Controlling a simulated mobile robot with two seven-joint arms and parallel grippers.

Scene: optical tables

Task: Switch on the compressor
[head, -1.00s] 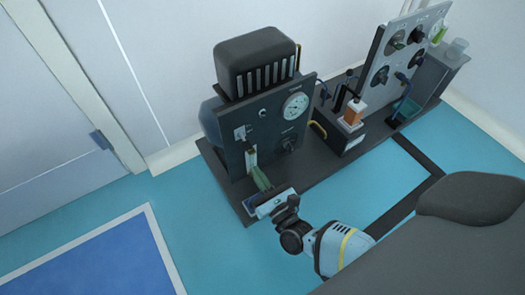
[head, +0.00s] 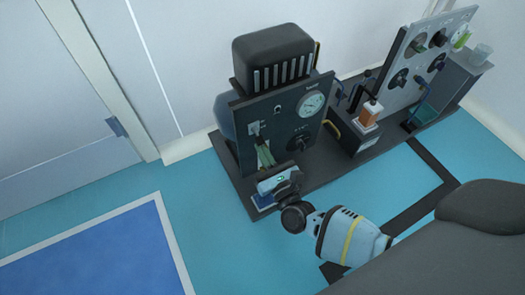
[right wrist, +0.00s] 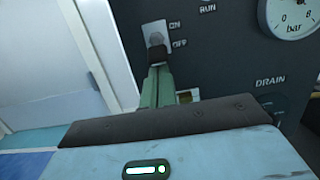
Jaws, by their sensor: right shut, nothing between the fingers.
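The compressor (head: 276,58) is a dark unit with a black ribbed top, a round gauge and a front panel (head: 275,110). Its toggle switch (head: 254,128) is on the panel's left side. In the right wrist view the switch (right wrist: 157,38) has a light plate with ON above and OFF below; its dark knob sits nearer OFF. My right gripper (head: 264,155) is shut and empty, its greenish fingers pointing at the panel. In the right wrist view its fingertips (right wrist: 157,72) are just below the switch; I cannot tell whether they touch it. My left gripper is not in view.
The compressor stands on a dark base plate (head: 235,185) on the blue floor. To its right are an orange-and-white bottle (head: 369,114) and a grey panel with dark knobs (head: 418,55). A DRAIN knob (head: 299,142) sits right of the switch. Left floor is clear.

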